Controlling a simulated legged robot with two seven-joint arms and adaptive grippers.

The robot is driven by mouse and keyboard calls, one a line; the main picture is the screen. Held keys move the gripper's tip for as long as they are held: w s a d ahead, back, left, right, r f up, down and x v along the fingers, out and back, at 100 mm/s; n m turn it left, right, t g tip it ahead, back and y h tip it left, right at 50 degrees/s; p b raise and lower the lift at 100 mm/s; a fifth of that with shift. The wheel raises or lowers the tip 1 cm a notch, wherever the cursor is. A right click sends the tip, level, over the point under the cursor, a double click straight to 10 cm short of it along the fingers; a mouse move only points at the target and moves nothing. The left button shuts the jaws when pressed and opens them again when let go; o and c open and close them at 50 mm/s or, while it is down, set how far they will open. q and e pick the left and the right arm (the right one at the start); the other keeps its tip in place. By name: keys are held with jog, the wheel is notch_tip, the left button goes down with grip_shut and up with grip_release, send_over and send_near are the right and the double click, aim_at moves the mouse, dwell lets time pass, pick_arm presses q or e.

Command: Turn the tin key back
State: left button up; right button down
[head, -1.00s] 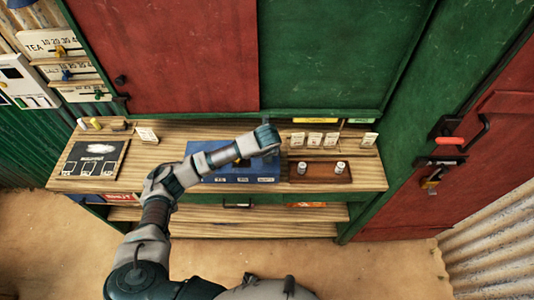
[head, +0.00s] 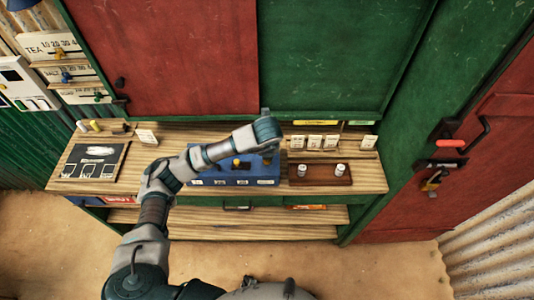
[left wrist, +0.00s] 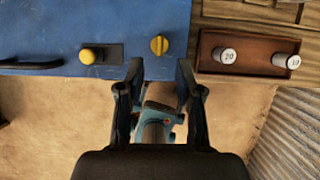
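The blue tin box (head: 232,180) stands on the wooden counter, partly covered by my left forearm in the head view. In the left wrist view its blue top (left wrist: 118,20) carries a yellow turn key (left wrist: 159,45), its ridge roughly upright in the picture. A round yellow knob (left wrist: 87,56) on a dark plate sits left of the key. My left gripper (left wrist: 161,68) is open and empty, with the key showing beyond and between its fingertips. I cannot tell whether they touch the box. In the head view its fingers are hidden by the wrist. My right gripper is not in view.
A brown tray (head: 318,174) with two round weights, one marked 20 (left wrist: 228,56), stands just right of the box. Small white cards (head: 315,142) stand behind it. A chalkboard (head: 92,160) lies on the left of the counter (head: 370,180). Red and green panels rise behind.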

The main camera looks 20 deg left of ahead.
pick_arm(q)
jog(key=v, duration=0.4)
jog(key=shift+r, duration=0.15)
